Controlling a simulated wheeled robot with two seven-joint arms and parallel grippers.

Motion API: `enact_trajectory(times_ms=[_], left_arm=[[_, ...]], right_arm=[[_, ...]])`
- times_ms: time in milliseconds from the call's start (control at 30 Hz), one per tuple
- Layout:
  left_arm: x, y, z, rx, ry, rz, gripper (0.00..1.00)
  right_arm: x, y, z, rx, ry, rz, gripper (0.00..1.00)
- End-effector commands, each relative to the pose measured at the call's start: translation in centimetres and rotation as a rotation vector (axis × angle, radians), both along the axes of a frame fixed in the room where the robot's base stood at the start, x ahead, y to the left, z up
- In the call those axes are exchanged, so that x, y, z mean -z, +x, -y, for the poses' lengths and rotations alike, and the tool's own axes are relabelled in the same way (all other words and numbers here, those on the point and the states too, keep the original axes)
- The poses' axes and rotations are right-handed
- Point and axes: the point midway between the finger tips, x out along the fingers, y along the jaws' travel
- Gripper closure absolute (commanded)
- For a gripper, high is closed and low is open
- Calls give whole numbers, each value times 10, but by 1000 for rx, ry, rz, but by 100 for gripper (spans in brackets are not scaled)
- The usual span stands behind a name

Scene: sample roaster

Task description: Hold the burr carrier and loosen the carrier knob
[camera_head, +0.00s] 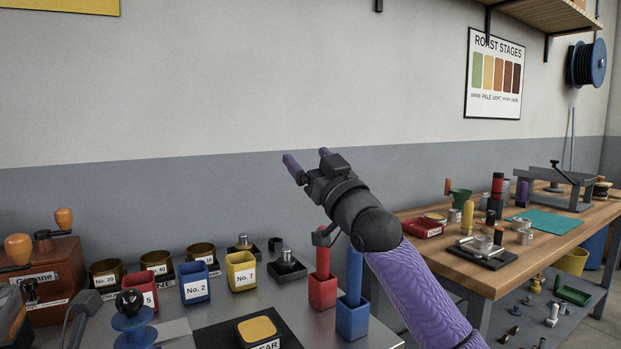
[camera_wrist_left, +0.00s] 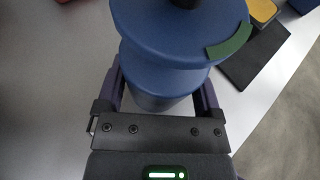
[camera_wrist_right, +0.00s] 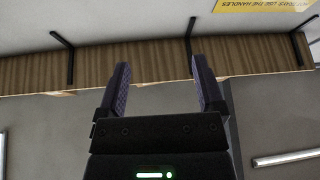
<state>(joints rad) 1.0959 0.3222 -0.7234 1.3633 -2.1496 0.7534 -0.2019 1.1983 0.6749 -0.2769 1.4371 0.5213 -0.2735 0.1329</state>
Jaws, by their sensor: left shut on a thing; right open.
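The burr carrier is a blue spool-like piece (camera_head: 133,328) at the front left of the bench, with a black carrier knob (camera_head: 129,301) on top. In the left wrist view the blue carrier (camera_wrist_left: 165,50) fills the upper middle, with a green mark on its upper disc. The knob (camera_wrist_left: 185,3) is cut off by the top edge there. My left gripper (camera_wrist_left: 160,92) is shut on the carrier's lower body, one finger on each side. My right gripper (camera_head: 307,157) is open and empty, raised in front of the wall, up and right of the carrier.
Red, blue and yellow numbered cups (camera_head: 195,283) and brass cups stand behind the carrier. A wooden grinder (camera_head: 45,270) is at the left. A black mat with a yellow-topped box (camera_head: 257,330) lies to its right. Red and blue tall holders (camera_head: 352,315) stand below my right arm.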

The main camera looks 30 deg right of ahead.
Motion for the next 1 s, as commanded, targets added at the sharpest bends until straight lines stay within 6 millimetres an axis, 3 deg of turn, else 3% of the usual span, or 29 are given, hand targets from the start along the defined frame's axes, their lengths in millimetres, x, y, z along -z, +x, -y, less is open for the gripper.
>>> enact_trajectory(times_ms=[300, 367, 467, 500, 600, 700, 800, 867, 1000], left_arm=[[1, 0, 0, 1, 1, -3, 95], [1, 0, 0, 1, 1, -3, 95], [1, 0, 0, 1, 1, -3, 95], [1, 0, 0, 1, 1, -3, 95], [1, 0, 0, 1, 1, -3, 95], [1, 0, 0, 0, 2, -4, 95], [1, 0, 0, 0, 2, -4, 95], [1, 0, 0, 0, 2, -4, 95], [1, 0, 0, 1, 2, -2, 95]], right_arm=[[5, 1, -7, -9, -6, -14, 14], [21, 3, -29, -42, -25, -52, 14], [70, -5, -99, -146, -81, -171, 14], [92, -16, -129, -194, -106, -225, 14], [135, -54, -187, -291, -151, -334, 14], [156, -88, -215, -345, -173, -399, 14], [165, -105, -226, -365, -182, -433, 14], [166, -104, -230, -369, -183, -441, 14], [166, -76, -245, -370, -185, -443, 14]])
